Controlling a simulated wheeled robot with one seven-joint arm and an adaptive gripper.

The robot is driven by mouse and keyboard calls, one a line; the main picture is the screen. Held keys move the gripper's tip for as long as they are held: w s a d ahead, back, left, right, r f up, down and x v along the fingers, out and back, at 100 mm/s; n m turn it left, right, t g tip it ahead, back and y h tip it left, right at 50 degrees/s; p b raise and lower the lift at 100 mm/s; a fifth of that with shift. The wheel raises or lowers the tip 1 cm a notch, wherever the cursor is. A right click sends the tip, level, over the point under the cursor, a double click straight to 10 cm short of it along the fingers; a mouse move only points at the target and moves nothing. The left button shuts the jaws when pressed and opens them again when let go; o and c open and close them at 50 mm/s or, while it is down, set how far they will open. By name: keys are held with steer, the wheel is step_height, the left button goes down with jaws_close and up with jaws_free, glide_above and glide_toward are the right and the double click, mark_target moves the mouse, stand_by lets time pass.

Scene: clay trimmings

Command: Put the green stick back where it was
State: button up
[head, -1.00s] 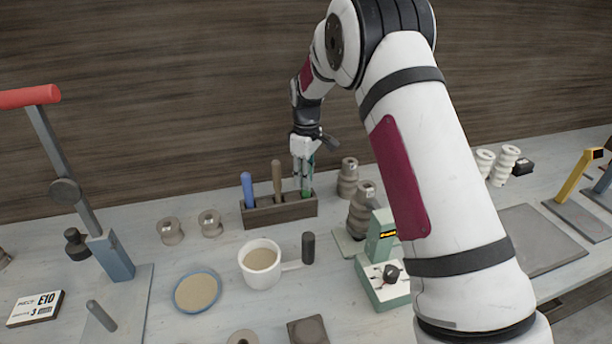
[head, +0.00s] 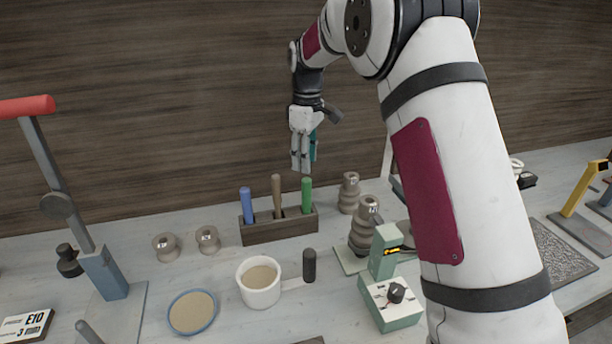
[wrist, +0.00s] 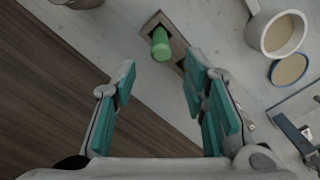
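The green stick (head: 306,194) stands upright in the right slot of a dark wooden holder (head: 270,233). A blue stick (head: 247,203) and a brown stick (head: 277,195) stand in the same holder. My gripper (head: 302,170) is directly above the green stick, apart from it. In the wrist view, my gripper (wrist: 158,85) has its teal-padded fingers spread wide with nothing between them. The green stick's top (wrist: 160,40) shows beyond the fingertips, and the finger on the right hides part of the holder (wrist: 152,22).
A white mug (head: 260,290) with tan contents and a blue-rimmed dish (head: 193,312) are in front of the holder. Grey spools (head: 362,235) stand close on its right, beside a green device (head: 388,300). Two small spools (head: 166,246) are on its left.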

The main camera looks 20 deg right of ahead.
steer(key=shift+r, duration=1.05)
steer(key=s+r+m+t, duration=0.1)
steer(key=s+r+m, duration=0.1)
steer(key=s+r, duration=0.5)
steer(key=s+r+m+t, duration=0.15)
steer(key=s+r, duration=0.25)
steer(key=s, duration=0.6)
steer(key=s+f+m+t, duration=0.1)
steer(key=s+f+m, duration=0.1)
steer(key=s, duration=0.9)
steer(key=s+f+m+t, duration=0.1)
steer(key=s+m, duration=0.3)
steer(key=s, duration=0.7)
steer(key=shift+d+f, duration=0.15)
steer(key=shift+f, duration=0.6)
steer(key=shift+s+t, duration=0.1)
steer(key=shift+t, duration=0.15)
steer(key=shift+c, duration=0.8)
steer(key=shift+d, duration=0.1)
